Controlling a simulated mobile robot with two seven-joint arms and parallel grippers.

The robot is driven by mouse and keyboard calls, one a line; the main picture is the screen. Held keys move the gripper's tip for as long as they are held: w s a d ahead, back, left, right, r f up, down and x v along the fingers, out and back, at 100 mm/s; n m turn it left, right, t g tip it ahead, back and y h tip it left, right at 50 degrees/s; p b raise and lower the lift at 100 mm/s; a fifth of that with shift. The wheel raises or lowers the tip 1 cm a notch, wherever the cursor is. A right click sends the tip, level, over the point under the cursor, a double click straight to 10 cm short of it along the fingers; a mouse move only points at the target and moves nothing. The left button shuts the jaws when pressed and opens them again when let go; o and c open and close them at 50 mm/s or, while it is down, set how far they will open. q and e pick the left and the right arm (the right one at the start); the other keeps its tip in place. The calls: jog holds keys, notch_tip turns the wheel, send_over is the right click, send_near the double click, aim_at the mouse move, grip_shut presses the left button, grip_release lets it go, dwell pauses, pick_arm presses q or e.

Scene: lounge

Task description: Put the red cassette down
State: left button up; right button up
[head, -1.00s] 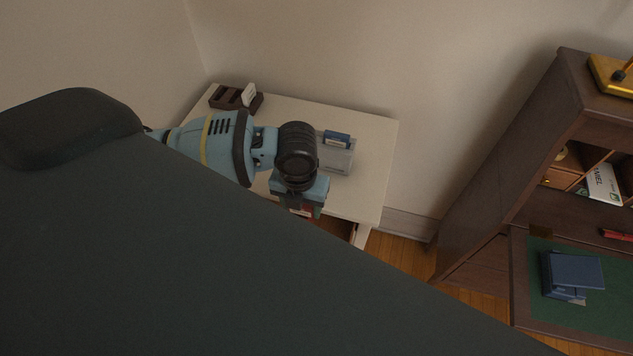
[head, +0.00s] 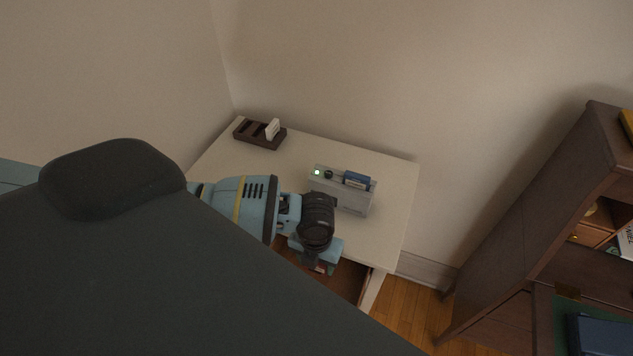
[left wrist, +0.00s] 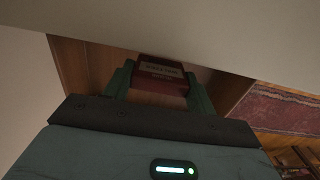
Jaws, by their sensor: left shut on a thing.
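The red cassette (left wrist: 161,73), with a pale printed label, sits between the two green fingers of my left gripper (left wrist: 160,82) in the left wrist view. The fingers are shut on it. In the head view my left gripper (head: 320,266) is at the front edge of the white table (head: 398,213), and only a small bit of red shows there. A brown wooden recess (left wrist: 85,68) surrounds the cassette in the wrist view, under a pale slab; I cannot tell whether the cassette touches wood. My right gripper is not in view.
On the table stand a grey device (head: 350,202) with a lit green light and a blue cassette (head: 356,180) in its top, and a dark rack (head: 259,135) holding a white cassette (head: 272,129). A brown cabinet (head: 545,230) stands at the right.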

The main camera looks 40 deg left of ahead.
pick_arm(q)
jog(key=shift+f, duration=1.05)
jog(key=shift+f, duration=0.15)
jog(key=o, duration=1)
